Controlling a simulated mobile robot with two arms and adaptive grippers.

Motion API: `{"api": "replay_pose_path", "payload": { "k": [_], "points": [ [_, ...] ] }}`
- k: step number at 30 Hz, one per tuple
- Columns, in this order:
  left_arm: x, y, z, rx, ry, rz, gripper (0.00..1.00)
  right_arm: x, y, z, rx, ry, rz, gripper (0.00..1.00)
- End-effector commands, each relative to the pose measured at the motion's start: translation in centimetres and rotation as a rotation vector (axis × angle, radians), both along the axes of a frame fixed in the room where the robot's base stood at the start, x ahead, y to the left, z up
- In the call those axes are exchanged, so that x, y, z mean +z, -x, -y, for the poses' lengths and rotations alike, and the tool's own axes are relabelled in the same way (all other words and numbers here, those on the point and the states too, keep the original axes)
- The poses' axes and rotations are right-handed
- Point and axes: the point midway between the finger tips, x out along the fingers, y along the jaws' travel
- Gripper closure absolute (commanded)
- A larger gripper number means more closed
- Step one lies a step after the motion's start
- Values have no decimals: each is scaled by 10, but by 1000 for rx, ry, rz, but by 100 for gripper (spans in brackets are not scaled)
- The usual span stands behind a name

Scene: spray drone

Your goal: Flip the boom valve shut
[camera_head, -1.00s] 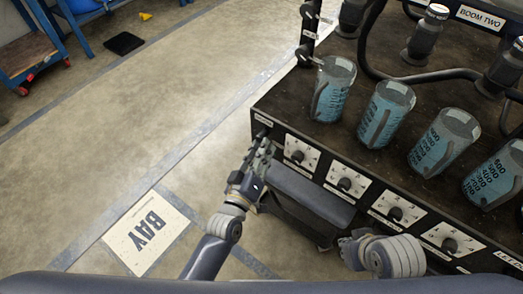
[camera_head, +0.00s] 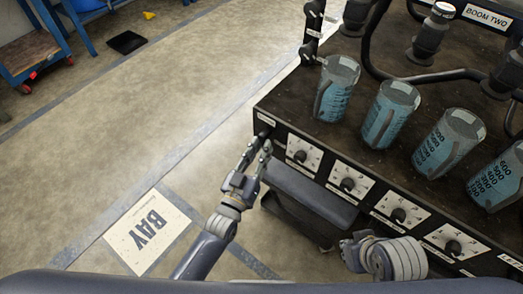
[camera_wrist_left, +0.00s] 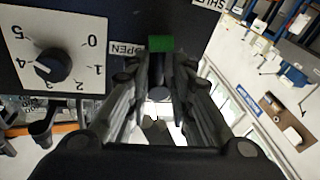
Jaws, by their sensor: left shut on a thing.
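The boom valve shows in the left wrist view as a small lever with a green end (camera_wrist_left: 160,44) on the dark panel, between an OPEN label (camera_wrist_left: 127,50) and a partly cut-off SHUT label (camera_wrist_left: 208,3). The green end lies close to the OPEN label. My left gripper (camera_head: 258,147) is at the left end of the panel front; in the left wrist view its fingers (camera_wrist_left: 158,78) are shut on the valve lever, with the green end showing beyond the tips. My right gripper (camera_head: 352,248) is low in front of the panel, its fingers not clear.
Dial plates (camera_head: 304,155) line the panel front beside the valve. Several blue measuring cups (camera_head: 336,88) stand on the bench top (camera_head: 300,95). A grey padded ledge (camera_head: 308,196) juts out below the panel.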

Motion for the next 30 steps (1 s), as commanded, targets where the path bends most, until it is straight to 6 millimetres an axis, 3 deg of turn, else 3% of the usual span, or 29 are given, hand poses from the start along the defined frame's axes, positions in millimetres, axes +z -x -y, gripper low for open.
{"api": "replay_pose_path", "payload": {
  "k": [12,27,28,30],
  "points": [
    [-2,-3,-4,-1,-145,105,100,-4,0,0,0,0,0,100],
    [-2,-3,-4,-1,-162,117,100,-4,0,0,0,0,0,100],
    [-2,-3,-4,-1,-162,117,77,-4,0,0,0,0,0,100],
    [-2,-3,-4,-1,-162,117,71,-4,0,0,0,0,0,100]
  ]
}}
